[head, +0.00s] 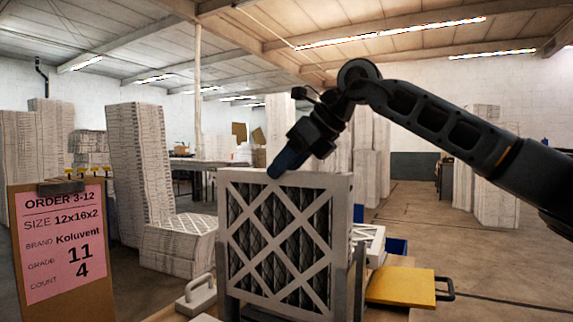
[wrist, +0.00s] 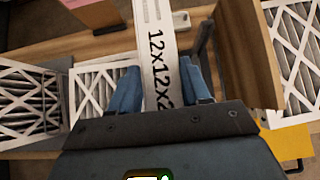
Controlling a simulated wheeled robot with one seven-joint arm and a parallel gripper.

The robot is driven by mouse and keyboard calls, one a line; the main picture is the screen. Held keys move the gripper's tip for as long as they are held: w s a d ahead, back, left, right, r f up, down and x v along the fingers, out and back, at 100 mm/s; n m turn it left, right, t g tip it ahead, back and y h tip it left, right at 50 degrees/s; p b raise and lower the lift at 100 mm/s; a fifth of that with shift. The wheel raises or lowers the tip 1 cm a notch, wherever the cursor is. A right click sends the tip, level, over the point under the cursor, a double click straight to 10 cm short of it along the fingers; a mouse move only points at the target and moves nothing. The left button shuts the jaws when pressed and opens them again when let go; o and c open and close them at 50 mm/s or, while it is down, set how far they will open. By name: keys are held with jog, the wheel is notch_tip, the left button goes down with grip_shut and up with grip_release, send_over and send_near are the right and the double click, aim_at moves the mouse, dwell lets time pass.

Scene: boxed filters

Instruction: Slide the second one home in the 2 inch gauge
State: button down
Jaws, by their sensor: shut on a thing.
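A white-framed pleated filter (head: 283,240) stands upright in the head view. My gripper (head: 285,165) is at its top edge, with the blue fingers pointing down. In the wrist view my gripper (wrist: 160,88) is shut on the filter's white edge (wrist: 154,45), one blue finger on each side. Grey uprights, likely of the gauge (head: 358,225), show beside the filter. The filter's lower edge is cut off, so I cannot tell whether it is fully seated.
A pink order card (head: 65,240) on a brown board reads 12x16x2, Koluvent, 11, 4. A white handled block (head: 196,295) lies left of the filter. A yellow plate (head: 400,286) with a dark handle is at the right. More filters (wrist: 22,100) lie left in the wrist view.

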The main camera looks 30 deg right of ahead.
aim_at(287, 213)
jog(key=shift+f+b, duration=1)
jog(key=shift+f, duration=0.35)
dwell(0.6)
jog(key=shift+f, duration=0.35)
jog(key=shift+f+b, duration=3)
jog(key=shift+f, duration=0.65)
jog(key=shift+r, duration=0.25)
jog(key=shift+r+p, duration=0.3)
jog(key=shift+p, duration=0.05)
jog(key=shift+r, duration=0.1)
dwell(1.3)
